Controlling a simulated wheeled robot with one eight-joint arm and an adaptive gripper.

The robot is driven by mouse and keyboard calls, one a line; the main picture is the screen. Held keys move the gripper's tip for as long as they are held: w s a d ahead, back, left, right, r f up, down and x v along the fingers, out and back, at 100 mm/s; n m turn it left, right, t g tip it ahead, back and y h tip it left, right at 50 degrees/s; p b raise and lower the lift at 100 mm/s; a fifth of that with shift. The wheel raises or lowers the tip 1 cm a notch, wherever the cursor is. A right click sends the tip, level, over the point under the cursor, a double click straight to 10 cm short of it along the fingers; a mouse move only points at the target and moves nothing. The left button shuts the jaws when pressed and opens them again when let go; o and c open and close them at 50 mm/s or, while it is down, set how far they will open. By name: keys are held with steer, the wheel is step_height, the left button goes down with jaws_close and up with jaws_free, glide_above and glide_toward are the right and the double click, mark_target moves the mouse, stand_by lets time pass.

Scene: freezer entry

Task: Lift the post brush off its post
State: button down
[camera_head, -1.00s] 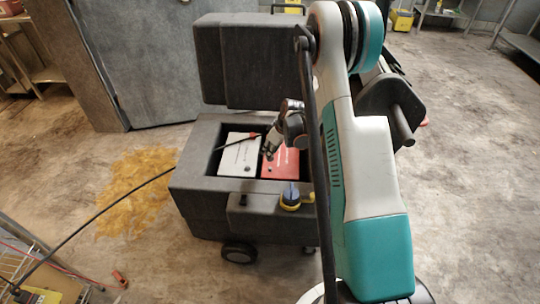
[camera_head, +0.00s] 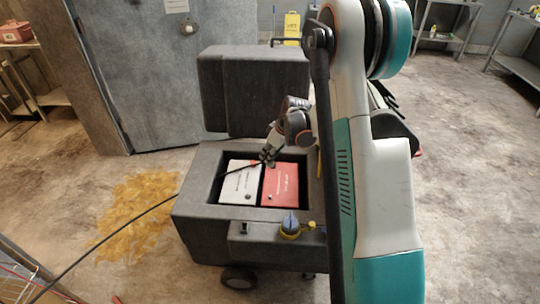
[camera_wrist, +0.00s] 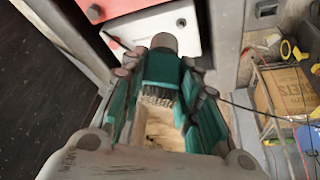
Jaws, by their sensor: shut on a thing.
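My gripper (camera_head: 267,160) is over the open well of the grey cart, above the line between the white box (camera_head: 238,186) and the red box (camera_head: 281,186). In the wrist view its teal-lined fingers (camera_wrist: 160,75) are shut on the post brush (camera_wrist: 159,98). The brush shows a row of dark bristles between the fingers and a rounded grey-brown end beyond them. In the head view the brush is too small to make out, and a gap appears between fingertips and box tops.
The grey cart's (camera_head: 190,195) walls surround the boxes; its raised lid (camera_head: 225,95) stands behind. A black cable (camera_head: 140,212) runs to a red-orange clip near my gripper. A blue-and-yellow knob (camera_head: 290,226) sits on the front ledge. A yellow spill (camera_head: 130,205) lies left.

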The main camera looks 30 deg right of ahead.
mark_target(270, 149)
steer(key=shift+r+p, duration=0.8)
steer(key=shift+r, duration=0.85)
